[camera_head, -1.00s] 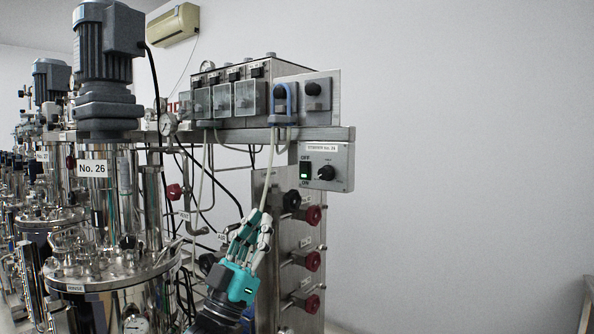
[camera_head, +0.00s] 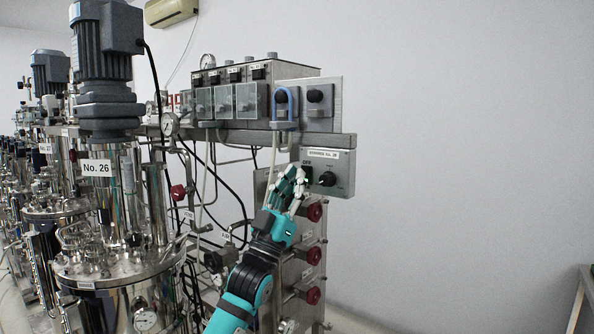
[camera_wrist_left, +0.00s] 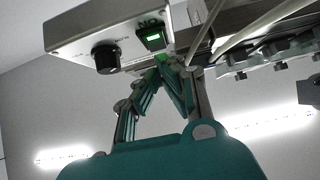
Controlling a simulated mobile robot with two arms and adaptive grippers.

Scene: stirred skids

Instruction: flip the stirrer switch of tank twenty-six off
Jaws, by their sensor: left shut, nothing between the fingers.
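The stirrer box (camera_head: 342,178) is a grey panel labelled "STIRRER No. 26", fixed at the right end of the rail beside the tank labelled No. 26 (camera_head: 97,168). My left gripper (camera_head: 293,178) is shut and empty, its fingertips at the switch in the head view, hiding most of it. In the left wrist view the rocker switch (camera_wrist_left: 153,37) shows a lit green face, with the fingertips (camera_wrist_left: 161,62) just beside its lower edge. I cannot tell whether they touch it. The round black knob (camera_wrist_left: 106,58) sits next to the switch. My right gripper is not in view.
Red valve knobs (camera_head: 314,212) run down the steel column below the box. A blue-shackled padlock (camera_head: 286,103) hangs on the panel above. Loose hoses and cables hang left of the column. The space right of the box is clear to the wall.

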